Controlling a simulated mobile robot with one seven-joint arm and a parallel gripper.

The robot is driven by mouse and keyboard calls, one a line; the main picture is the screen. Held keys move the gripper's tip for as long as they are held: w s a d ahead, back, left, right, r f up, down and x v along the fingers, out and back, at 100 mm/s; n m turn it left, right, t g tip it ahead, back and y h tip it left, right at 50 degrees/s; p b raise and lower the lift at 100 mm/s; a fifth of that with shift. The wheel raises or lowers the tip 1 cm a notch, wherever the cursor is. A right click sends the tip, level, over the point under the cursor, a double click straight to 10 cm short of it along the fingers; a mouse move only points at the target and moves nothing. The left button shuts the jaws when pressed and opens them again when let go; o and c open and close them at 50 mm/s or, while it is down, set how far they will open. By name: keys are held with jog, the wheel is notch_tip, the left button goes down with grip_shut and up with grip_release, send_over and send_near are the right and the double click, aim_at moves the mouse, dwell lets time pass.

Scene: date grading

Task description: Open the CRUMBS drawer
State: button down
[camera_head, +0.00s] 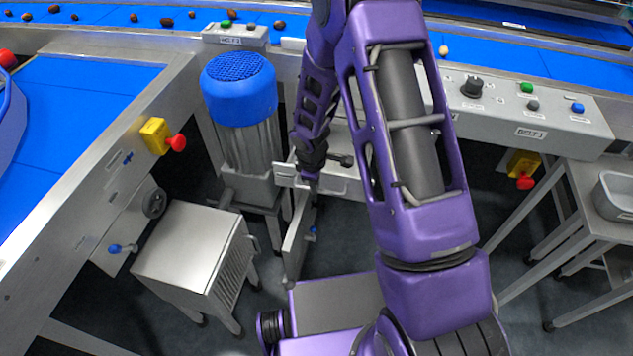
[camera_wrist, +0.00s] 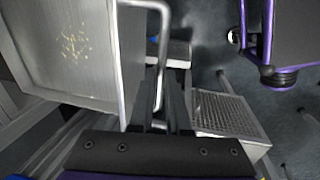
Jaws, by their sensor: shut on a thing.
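The CRUMBS drawer (camera_wrist: 55,75) fills the upper left of the wrist view as a grey metal tray with yellowish crumbs on its floor. It is pulled out, so its inside shows. Its bar handle (camera_wrist: 163,20) runs along the drawer's front. My gripper (camera_wrist: 165,95) is shut on this handle. In the head view my gripper (camera_head: 309,172) is at the front of the drawer (camera_head: 342,184), under the conveyor, and my arm covers part of the drawer. No label is readable on the drawer, and the finger contact is small and dark.
A blue-capped motor (camera_head: 240,95) stands left of my arm. A steel cabinet (camera_head: 190,245) with louvred side stands at lower left. A thin upright panel (camera_head: 297,238) with a blue knob is below my gripper. A steel table (camera_head: 600,175) stands at right.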

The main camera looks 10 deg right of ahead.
dwell(0.3)
jog(key=c, duration=0.9)
grip_release()
jog(key=s+r+p, duration=0.1)
jog(key=r, duration=0.4)
jog(key=s+a+r+p, duration=0.1)
jog(key=r, duration=0.5)
jog(key=s+r+p, duration=0.1)
jog(key=r+p, duration=0.1)
jog(key=r, duration=0.4)
jog(key=shift+a, duration=0.15)
